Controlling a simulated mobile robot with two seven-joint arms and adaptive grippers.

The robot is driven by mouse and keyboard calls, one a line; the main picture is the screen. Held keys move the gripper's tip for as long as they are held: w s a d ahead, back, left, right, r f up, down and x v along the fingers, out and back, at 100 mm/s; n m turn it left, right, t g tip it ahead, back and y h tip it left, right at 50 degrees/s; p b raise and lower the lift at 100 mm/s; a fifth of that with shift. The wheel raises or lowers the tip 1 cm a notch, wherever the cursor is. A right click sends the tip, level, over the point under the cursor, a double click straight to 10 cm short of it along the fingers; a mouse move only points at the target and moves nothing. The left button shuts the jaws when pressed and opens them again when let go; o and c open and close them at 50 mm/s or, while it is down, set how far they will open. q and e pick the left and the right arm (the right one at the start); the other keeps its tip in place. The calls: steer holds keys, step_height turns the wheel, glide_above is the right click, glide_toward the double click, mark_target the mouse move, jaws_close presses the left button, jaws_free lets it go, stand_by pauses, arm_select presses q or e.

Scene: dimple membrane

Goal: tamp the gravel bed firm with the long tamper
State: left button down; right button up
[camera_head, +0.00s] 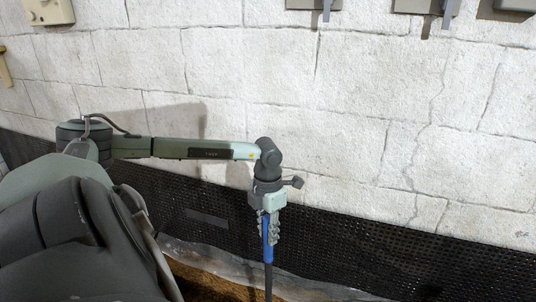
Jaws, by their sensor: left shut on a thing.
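My left gripper (270,226) hangs from the arm that comes in from the left, pointing down in front of the wall. It is shut on the long tamper (268,254), which has a blue grip and a dark shaft. The tamper stands about upright, and its lower end runs out of the bottom of the picture, so its foot is hidden. A strip of brown gravel bed (205,284) shows at the bottom edge, left of the tamper. Whether the tamper touches the gravel cannot be seen. My right gripper is not in view.
A white block wall (365,120) with cracks fills the background. A black dimpled membrane (345,240) covers its foot. A grey strip (320,287) runs between membrane and gravel. Grey boxes (425,7) hang at the top right, and a beige box (47,12) at the top left.

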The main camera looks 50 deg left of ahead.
arm_select(q)
steer(key=shift+s+d+f, duration=0.1)
steer(key=shift+s+f, duration=0.15)
steer(key=shift+f, duration=0.1)
steer(key=shift+w+r+p, duration=0.2)
steer(key=shift+r+p, duration=0.55)
steer(key=shift+r, duration=0.5)
steer(key=w+d, duration=0.9)
steer(key=d, duration=0.5)
steer(key=shift+d+r, duration=0.15)
steer(key=shift+r, duration=0.25)
steer(key=shift+f+b, duration=0.2)
steer(key=shift+b, duration=0.15)
